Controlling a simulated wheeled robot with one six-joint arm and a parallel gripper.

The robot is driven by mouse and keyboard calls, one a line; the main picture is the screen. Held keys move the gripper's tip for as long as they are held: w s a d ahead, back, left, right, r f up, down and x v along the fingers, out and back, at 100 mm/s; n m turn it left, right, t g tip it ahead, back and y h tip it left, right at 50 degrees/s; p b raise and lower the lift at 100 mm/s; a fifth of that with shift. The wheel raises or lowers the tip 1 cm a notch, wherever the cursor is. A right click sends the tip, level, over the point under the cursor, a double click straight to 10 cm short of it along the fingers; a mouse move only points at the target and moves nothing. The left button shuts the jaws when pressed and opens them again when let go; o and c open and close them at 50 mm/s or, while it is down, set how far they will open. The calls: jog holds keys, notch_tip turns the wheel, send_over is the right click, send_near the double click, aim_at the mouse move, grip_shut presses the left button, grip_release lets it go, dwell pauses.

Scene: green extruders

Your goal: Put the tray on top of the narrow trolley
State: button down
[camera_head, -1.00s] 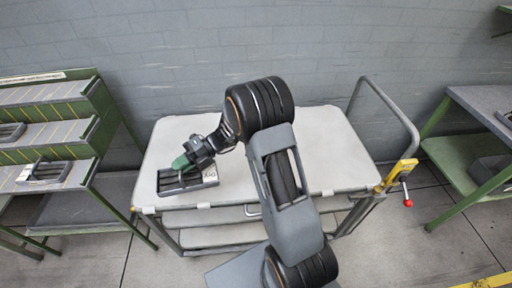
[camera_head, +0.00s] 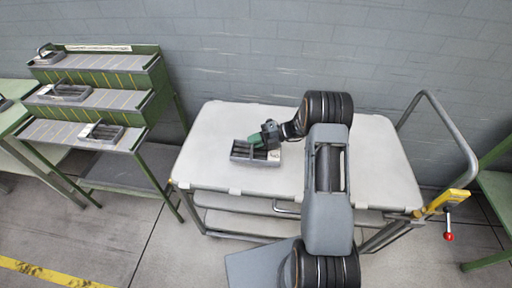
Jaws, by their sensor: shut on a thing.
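A small dark grey tray (camera_head: 241,155) with dividers is at the left part of the trolley's pale top. My gripper (camera_head: 258,143), with green fingers, is at the tray's upper edge and shut on it. I cannot tell whether the tray touches the top or hangs just above it. The trolley (camera_head: 370,165) has a light grey top, lower shelves and a tubular handle at the right with a yellow bracket and red knob. My arm hides part of the trolley's middle and right.
A green stepped rack (camera_head: 150,105) at the left holds several similar trays, one on its lowest step (camera_head: 103,133). A green table (camera_head: 497,190) is at the right edge. A grey wall stands close behind the trolley. Floor is clear at the lower left, with a yellow line (camera_head: 45,272).

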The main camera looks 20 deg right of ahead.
jog(key=shift+w+d+f, duration=0.1)
jog(key=shift+d+f, duration=0.3)
jog(key=shift+f, duration=1.6)
jog(key=c, duration=1.2)
grip_release()
jog(key=shift+o, duration=0.2)
jog(key=shift+d, duration=0.1)
